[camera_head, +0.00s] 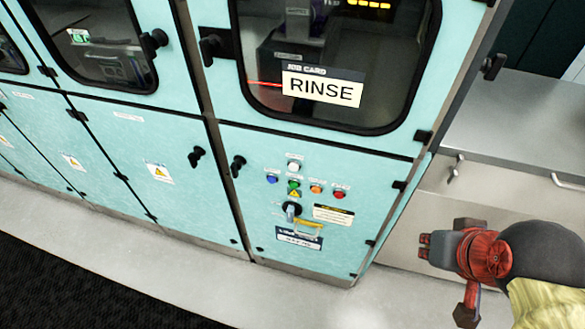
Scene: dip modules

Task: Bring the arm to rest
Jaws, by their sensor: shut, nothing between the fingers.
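My arm reaches in from the lower right corner, with a yellow part, a black rounded part and a red joint. My gripper (425,246) is at its left end, shut and empty. It is in front of the pale cabinet face below the grey counter, to the right of the teal machine, and appears clear of both. The arm's base end is out of the frame.
The teal machine panel (280,235) carries several coloured buttons and a rotary switch (291,211). A card reading RINSE (322,88) is on its window. Black handles stick out from the doors. A grey counter (520,120) stands at right. Pale floor (330,305) in front is clear.

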